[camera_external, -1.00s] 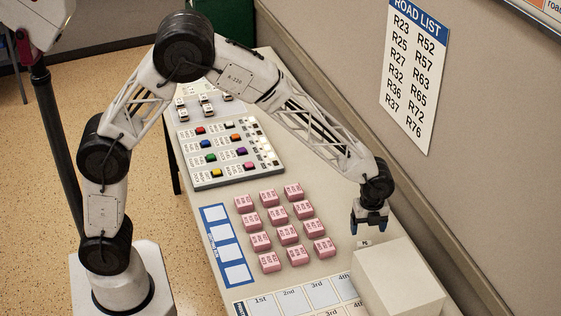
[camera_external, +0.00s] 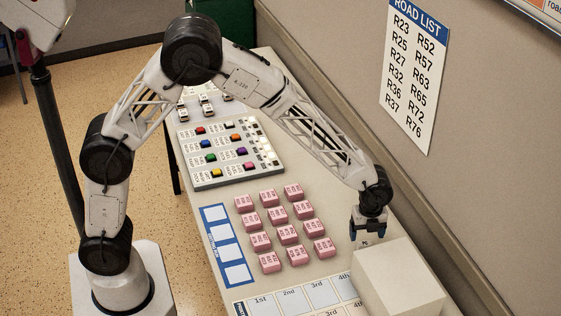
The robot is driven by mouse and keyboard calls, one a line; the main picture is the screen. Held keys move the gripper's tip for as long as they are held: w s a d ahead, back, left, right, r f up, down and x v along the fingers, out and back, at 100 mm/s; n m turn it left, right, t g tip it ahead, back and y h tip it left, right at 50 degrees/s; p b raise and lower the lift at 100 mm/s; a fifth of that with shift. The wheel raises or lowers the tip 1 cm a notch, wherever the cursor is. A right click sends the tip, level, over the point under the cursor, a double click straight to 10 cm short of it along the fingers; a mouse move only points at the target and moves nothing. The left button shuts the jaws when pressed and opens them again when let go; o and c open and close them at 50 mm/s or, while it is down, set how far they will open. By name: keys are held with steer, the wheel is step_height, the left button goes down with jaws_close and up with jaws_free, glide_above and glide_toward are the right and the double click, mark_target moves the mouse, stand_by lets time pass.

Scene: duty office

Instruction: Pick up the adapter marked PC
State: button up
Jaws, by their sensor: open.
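I cannot read a PC mark on anything, so I cannot tell which thing is the adapter marked PC. Several small white-and-dark pieces (camera_external: 205,110) stand at the far end of the table; their marks are too small to read. Several pink blocks (camera_external: 277,215) with small printed labels sit in rows mid-table, their print also unclear. My gripper (camera_external: 367,237) is open, pointing down at the right side of the table, right of the pink blocks and just behind a white box. Nothing shows between its fingers.
The white box (camera_external: 398,280) stands close in front of my gripper. A panel with coloured buttons (camera_external: 225,152) lies beyond the pink blocks. A blue-edged strip (camera_external: 227,246) lies left of them, and a numbered card (camera_external: 290,298) in front. The wall (camera_external: 440,190) runs along the right.

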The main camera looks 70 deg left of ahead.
mark_target(365, 243)
steer(key=shift+f, duration=2.55)
steer(key=shift+c, duration=0.2)
steer(key=c, duration=1)
